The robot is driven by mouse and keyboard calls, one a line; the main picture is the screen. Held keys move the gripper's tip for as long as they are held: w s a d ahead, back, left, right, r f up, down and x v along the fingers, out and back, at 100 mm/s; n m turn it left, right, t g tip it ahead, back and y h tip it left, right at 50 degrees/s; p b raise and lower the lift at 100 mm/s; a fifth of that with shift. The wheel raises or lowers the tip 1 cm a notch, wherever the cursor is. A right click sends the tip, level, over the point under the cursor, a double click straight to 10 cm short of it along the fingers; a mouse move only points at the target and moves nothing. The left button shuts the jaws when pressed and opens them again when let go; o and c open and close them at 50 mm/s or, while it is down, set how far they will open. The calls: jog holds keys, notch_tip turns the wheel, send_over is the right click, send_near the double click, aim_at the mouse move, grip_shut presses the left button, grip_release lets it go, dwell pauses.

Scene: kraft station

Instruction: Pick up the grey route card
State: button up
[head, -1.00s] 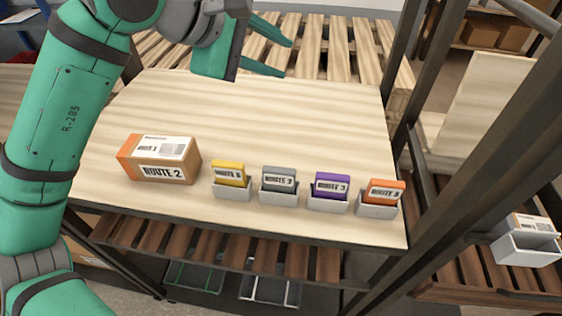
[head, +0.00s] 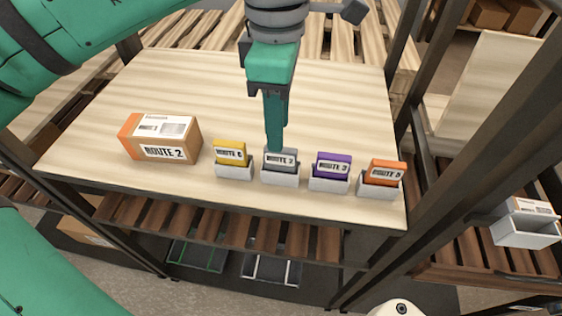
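The grey route card (head: 281,160) stands upright in a small white holder (head: 280,179) near the front edge of the table, between the yellow and purple cards. My gripper (head: 275,146) points down right behind and above the grey card, its green fingertips overlapping the card's top edge in the head view. The fingers line up one behind the other from here, so the gap between them is hidden. I cannot tell whether they touch the card.
A yellow card (head: 230,152) is to the left, a purple card (head: 332,165) and an orange card (head: 387,172) to the right, each in a holder. A box marked Route 2 (head: 161,138) sits on the left. The table (head: 190,85) behind is clear. A dark rack post (head: 470,165) stands at right.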

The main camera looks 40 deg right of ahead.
aim_at(281, 164)
jog(key=shift+d+f, duration=0.15)
jog(key=shift+f, duration=3.35)
grip_shut()
